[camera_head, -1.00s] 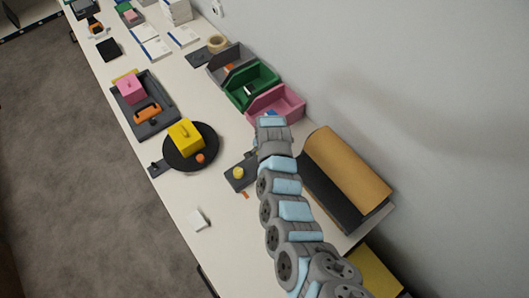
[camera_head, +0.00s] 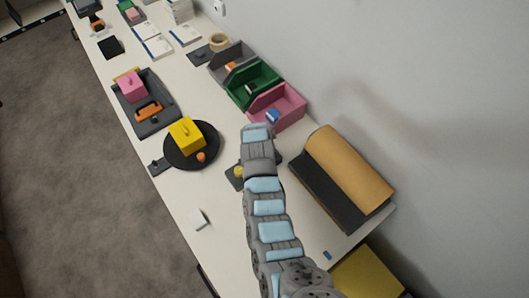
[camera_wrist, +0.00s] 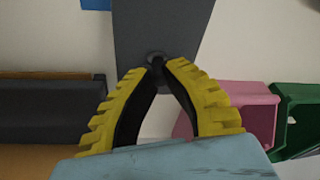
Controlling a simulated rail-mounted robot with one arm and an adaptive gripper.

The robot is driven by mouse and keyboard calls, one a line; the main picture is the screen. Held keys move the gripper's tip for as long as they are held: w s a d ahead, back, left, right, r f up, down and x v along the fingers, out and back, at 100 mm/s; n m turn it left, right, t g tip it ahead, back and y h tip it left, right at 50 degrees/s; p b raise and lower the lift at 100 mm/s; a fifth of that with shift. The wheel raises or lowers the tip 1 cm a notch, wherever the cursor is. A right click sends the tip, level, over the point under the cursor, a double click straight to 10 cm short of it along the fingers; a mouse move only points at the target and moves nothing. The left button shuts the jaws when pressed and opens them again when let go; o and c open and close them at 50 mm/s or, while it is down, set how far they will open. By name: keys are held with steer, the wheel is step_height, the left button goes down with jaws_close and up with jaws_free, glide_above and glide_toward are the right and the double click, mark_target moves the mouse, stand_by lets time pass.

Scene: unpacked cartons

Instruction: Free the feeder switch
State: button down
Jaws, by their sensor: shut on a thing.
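In the wrist view the two yellow ridged fingers of my gripper (camera_wrist: 163,66) meet at the tips on a small dark round knob (camera_wrist: 156,56) at a grey plate (camera_wrist: 165,28). Most of the knob is hidden between the tips. I cannot tell for sure which part is the feeder switch.
A pink bin (camera_head: 290,103), green bin (camera_head: 252,84) and grey bin (camera_head: 228,58) stand along the wall. A brown roll on a dark base (camera_head: 347,170) lies right of my arm. A black disc (camera_head: 205,158) carries a yellow block (camera_head: 186,134). A white piece (camera_head: 200,219) lies near the front edge.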

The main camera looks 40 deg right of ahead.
steer(key=shift+a+f+h+b, duration=0.15)
steer(key=shift+a+h+b, duration=0.15)
steer(key=shift+h+b, duration=0.1)
steer(key=shift+w+a+f+h+b, duration=0.1)
steer(key=shift+a+f+h+b, duration=0.2)
steer(key=shift+h+b, duration=0.75)
steer(key=h+b, duration=0.1)
steer(key=b, duration=0.2)
steer(key=shift+a+h+b, duration=0.3)
steer(key=shift+h, duration=0.05)
steer(key=shift+r+h+b, duration=0.1)
steer(key=shift+h+b, duration=0.2)
steer(key=shift+b, duration=0.25)
steer(key=c, duration=1)
jaws_free()
steer(key=shift+a, duration=0.1)
steer(key=shift+c, duration=0.2)
steer(key=shift+r, duration=0.15)
